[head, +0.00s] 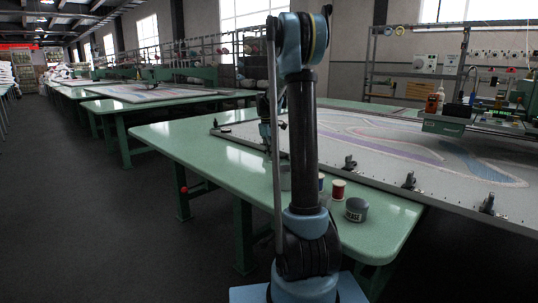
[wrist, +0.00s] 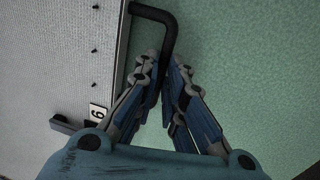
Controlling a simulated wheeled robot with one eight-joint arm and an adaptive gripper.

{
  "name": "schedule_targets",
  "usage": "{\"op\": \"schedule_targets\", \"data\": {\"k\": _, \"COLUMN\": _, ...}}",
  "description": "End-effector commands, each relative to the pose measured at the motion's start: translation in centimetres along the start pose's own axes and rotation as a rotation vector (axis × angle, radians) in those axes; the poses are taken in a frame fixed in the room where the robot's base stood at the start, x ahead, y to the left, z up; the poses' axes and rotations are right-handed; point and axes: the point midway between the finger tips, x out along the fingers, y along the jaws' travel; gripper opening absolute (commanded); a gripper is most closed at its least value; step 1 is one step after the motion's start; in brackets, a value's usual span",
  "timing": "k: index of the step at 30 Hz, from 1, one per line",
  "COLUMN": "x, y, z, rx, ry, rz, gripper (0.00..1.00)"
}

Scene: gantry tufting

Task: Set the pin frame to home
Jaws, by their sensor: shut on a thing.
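The pin frame (head: 382,166) is a large pale panel with small pins along its edge, lying on the green table (head: 180,135) in the head view. In the wrist view its grey edge (wrist: 70,60) shows at the left, with pins and a small number plate (wrist: 97,114). A bent black handle (wrist: 168,25) comes off that edge. My gripper (wrist: 163,68) is shut on the handle's free end, between its fingertips. In the head view my gripper is partly hidden behind my arm, near the frame's left end.
A grey tin (head: 356,210) and a red thread spool (head: 338,190) stand on the table near my arm. Several dark clamps (head: 408,180) line the frame's near edge. A gantry head (head: 450,125) sits over the right part. Dark floor is open at the left.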

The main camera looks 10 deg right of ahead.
Motion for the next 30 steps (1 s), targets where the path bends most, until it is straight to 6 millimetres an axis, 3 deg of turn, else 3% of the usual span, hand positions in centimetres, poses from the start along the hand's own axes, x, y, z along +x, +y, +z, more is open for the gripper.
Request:
{"op": "schedule_targets", "data": {"k": 3, "x": -0.1, "y": 0.7, "z": -0.1, "rx": 0.003, "ry": 0.003, "rz": 0.014, "gripper": 0.00}}
{"op": "schedule_targets", "data": {"k": 6, "x": 0.0, "y": 0.8, "z": -0.1, "rx": 0.004, "ry": 0.002, "rz": 0.015, "gripper": 0.28}}
{"op": "schedule_targets", "data": {"k": 7, "x": 0.0, "y": 0.8, "z": -0.1, "rx": 0.004, "ry": 0.002, "rz": 0.014, "gripper": 0.30}}
{"op": "schedule_targets", "data": {"k": 20, "x": -0.9, "y": 0.4, "z": -0.1, "rx": 0.002, "ry": 0.001, "rz": 0.009, "gripper": 0.30}}
{"op": "schedule_targets", "data": {"k": 30, "x": -6.8, "y": 0.4, "z": -0.1, "rx": 0.001, "ry": 0.001, "rz": 0.009, "gripper": 0.30}}
